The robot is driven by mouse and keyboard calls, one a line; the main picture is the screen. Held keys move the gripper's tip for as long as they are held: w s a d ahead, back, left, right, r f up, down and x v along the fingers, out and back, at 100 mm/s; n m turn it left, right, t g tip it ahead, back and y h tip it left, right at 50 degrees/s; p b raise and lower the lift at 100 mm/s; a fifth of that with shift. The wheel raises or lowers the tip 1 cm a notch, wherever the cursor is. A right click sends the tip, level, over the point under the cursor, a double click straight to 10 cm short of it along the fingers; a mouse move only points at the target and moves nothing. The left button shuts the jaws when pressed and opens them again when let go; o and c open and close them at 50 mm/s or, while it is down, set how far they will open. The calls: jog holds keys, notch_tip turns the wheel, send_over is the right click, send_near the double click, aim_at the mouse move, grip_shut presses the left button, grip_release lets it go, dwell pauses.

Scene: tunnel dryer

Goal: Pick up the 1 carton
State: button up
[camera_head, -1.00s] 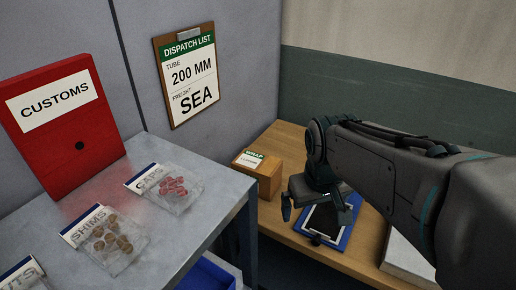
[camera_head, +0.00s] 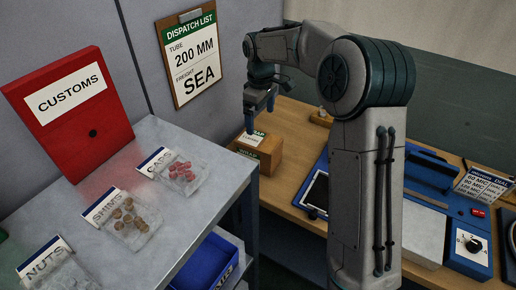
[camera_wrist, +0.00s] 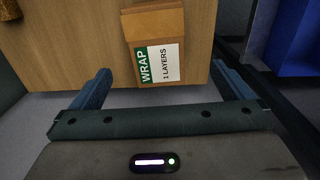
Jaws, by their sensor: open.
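A brown carton (camera_head: 268,155) stands on the wooden table beside the grey metal bench. Its green and white label reads "WRAP" and "1 LAYERS" in the wrist view, where the carton (camera_wrist: 155,22) sits at the top centre. My gripper (camera_head: 259,118) is open and empty, with its fingers pointing down just above the carton. In the wrist view the two fingers of my gripper (camera_wrist: 163,84) are spread wider than the carton, one to each side of it in the picture. The carton appears beyond the fingertips; I cannot tell the exact gap.
A grey bench (camera_head: 205,205) holds a red CUSTOMS box (camera_head: 75,125) and bags of caps, shims and nuts. A blue bin (camera_head: 207,262) is below. On the table are a tablet on a blue board (camera_head: 316,190) and a blue machine with a dial (camera_head: 468,238).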

aim_at(259, 140)
jog(key=shift+w+a+f, duration=0.15)
jog(key=shift+w+f, duration=0.25)
jog(key=shift+f, duration=0.15)
notch_tip(259, 140, down, 8)
jog(key=shift+r+p, duration=0.15)
jog(key=shift+p, duration=0.4)
jog(key=shift+w+a+f+p, duration=0.15)
jog(key=shift+f+p, duration=0.35)
jog(key=shift+f, duration=0.85)
jog(key=shift+w+d+f+p, duration=0.1)
jog(key=shift+f+p, duration=0.35)
jog(key=shift+f, duration=0.9)
jog(key=shift+r, duration=0.1)
jog(key=c, duration=1.5)
